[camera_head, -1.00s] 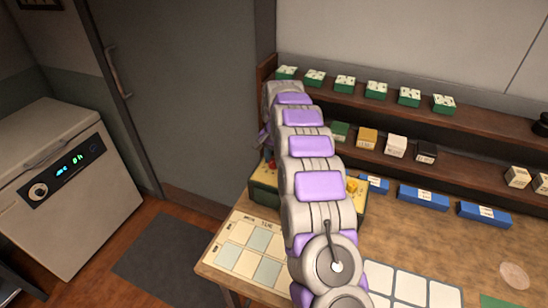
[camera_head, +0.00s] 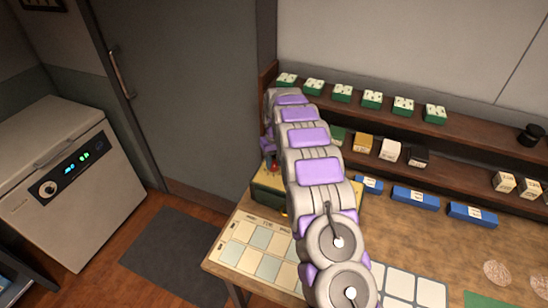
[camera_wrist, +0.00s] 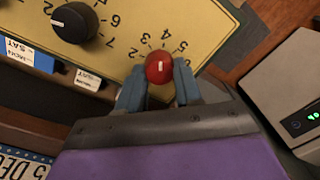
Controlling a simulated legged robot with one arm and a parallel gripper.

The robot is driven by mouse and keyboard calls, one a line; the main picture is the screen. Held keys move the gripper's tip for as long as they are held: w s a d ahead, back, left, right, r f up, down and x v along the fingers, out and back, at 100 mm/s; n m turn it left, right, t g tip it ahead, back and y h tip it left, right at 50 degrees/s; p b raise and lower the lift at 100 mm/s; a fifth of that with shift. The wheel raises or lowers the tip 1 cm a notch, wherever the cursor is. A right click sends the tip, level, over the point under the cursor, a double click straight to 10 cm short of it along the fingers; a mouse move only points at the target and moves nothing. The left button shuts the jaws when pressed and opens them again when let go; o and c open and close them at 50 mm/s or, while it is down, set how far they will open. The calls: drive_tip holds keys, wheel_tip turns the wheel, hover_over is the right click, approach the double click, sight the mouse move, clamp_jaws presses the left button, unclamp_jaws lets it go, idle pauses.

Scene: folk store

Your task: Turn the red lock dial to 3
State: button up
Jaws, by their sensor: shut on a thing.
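The red lock dial (camera_wrist: 160,68) is a round knob with a short white mark, on a yellow panel (camera_wrist: 118,40) with black digits around it. The mark stands nearly upright in the wrist view; I cannot tell exactly which digit it meets. My gripper (camera_wrist: 159,84) is shut on the dial, with one blue-grey finger on each side. A larger black knob (camera_wrist: 74,22) with its own digits is to the left on the same panel. In the head view the green-sided box (camera_head: 268,201) sits on the table, and my arm hides much of it and the gripper.
The wooden table (camera_head: 400,236) carries pale card grids (camera_head: 262,241) and blue blocks (camera_head: 415,197). Shelves behind (camera_head: 462,131) hold several small boxes. A white appliance (camera_head: 60,185) with a lit display stands at left, beside a grey door (camera_head: 180,95).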

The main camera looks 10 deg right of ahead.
sight(275, 162)
drive_tip(key=n+p, duration=0.2)
drive_tip(key=n, duration=0.3)
drive_tip(key=shift+n, duration=0.3)
idle(0.4)
drive_tip(key=o, duration=1)
drive_tip(key=shift+o, duration=0.2)
drive_tip(key=shift+r, duration=0.1)
wheel_tip(275, 162, up, 17)
drive_tip(key=p, duration=0.1)
drive_tip(key=shift+w+d+p, duration=0.3)
